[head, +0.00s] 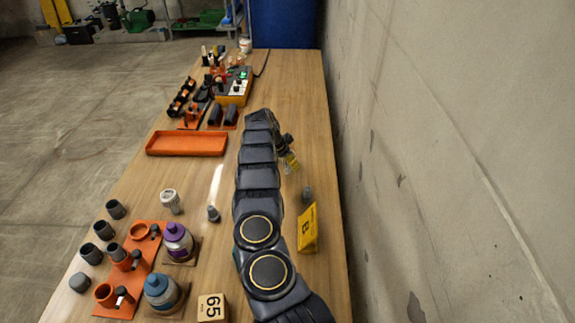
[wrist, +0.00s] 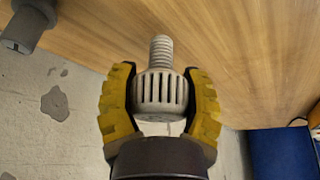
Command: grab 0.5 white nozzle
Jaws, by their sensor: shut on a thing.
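A whitish slotted nozzle (wrist: 160,89) with a threaded stem sits between the two yellow fingers of my gripper (wrist: 160,100) in the wrist view. The fingers are shut on its ribbed body, one on each side, and the stem points up in that picture. In the head view my gripper (head: 291,162) is partly hidden behind my arm, over the right side of the table near the wall; the held nozzle cannot be made out there. Another white slotted nozzle (head: 170,201) stands on the table to the left. No size marking is readable on either.
A grey fitting (head: 307,195) stands near the gripper, by a yellow sign (head: 307,229). A small grey fitting (head: 213,213) stands left of my arm. An orange tray (head: 187,143) and an orange rack (head: 131,262) lie left. The concrete wall (head: 440,150) is close on the right.

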